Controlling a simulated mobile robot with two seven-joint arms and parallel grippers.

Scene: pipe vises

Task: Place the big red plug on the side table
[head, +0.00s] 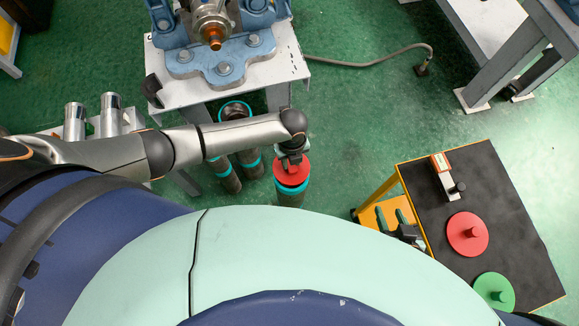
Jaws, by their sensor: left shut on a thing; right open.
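A round red plug (292,174) is under my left gripper (291,156), which is shut on it. The plug is over the end of an upright dark pipe with a teal band (291,192); I cannot tell whether it is seated or just above. A second red plug (468,236), a disc with a knob, lies on the dark-topped side table (490,190). I cannot tell for sure which red plug is bigger.
A green plug (494,292) and a small red-and-white device (446,176) are on the side table. A blue pipe vise (222,62) stands on a white stand at the back. More dark pipes (232,178) stand left of the held plug. Green floor is clear between stand and table.

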